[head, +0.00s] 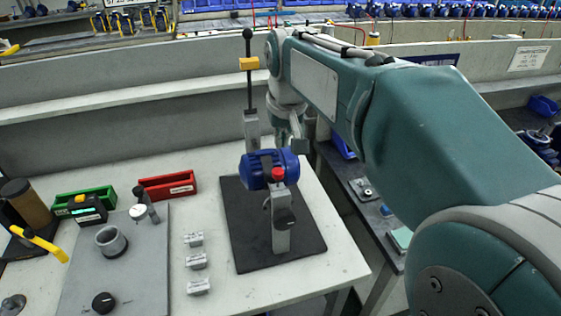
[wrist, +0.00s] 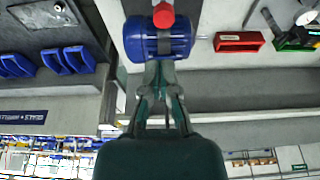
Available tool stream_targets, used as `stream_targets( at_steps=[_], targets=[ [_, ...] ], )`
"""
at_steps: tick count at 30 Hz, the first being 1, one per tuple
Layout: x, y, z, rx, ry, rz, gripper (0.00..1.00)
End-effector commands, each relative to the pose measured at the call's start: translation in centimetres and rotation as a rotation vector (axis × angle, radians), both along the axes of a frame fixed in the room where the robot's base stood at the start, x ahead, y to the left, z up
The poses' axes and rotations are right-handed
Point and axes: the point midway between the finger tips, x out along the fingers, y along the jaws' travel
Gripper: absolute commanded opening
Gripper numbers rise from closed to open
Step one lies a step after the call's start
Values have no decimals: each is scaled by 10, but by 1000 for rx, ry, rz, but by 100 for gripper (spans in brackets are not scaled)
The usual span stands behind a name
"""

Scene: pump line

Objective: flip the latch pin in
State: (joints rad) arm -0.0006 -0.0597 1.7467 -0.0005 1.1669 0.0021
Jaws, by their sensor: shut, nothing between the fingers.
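A blue pump body (head: 258,168) is held in a grey stand on a dark base plate (head: 305,240). A red-tipped part (head: 278,174), which looks like the latch pin, sits at its near side, at the top of a grey post (head: 281,235) with a black knob. In the wrist view the blue body (wrist: 180,40) and the red tip (wrist: 163,15) are at the top centre. My gripper (wrist: 158,66) is shut and empty, its fingertips close to the blue body's edge. In the head view it is behind the body, partly hidden; contact cannot be told.
A tall black lever (head: 249,90) with a yellow collar rises behind the pump. Several small grey blocks (head: 196,262) lie left of the base plate. Red (head: 167,187) and green (head: 84,200) bins and a grey fixture plate (head: 140,265) are farther left. The bench's front right is clear.

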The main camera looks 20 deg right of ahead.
Motion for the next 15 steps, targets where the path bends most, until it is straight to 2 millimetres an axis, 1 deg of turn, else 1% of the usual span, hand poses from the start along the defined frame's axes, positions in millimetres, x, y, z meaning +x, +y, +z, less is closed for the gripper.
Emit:
stream_targets(
  at_steps=[1, 3, 9, 12, 15],
  targets=[
    [2, 1, -11, 0, 4, 1, 0],
    [6, 1, -23, 0, 4, 1, 0],
    [8, 1, -54, 0, 2, 1, 0],
    [8, 0, -62, 0, 1, 1, 0],
    [8, -1, -66, 1, 0, 1, 0]
  ],
)
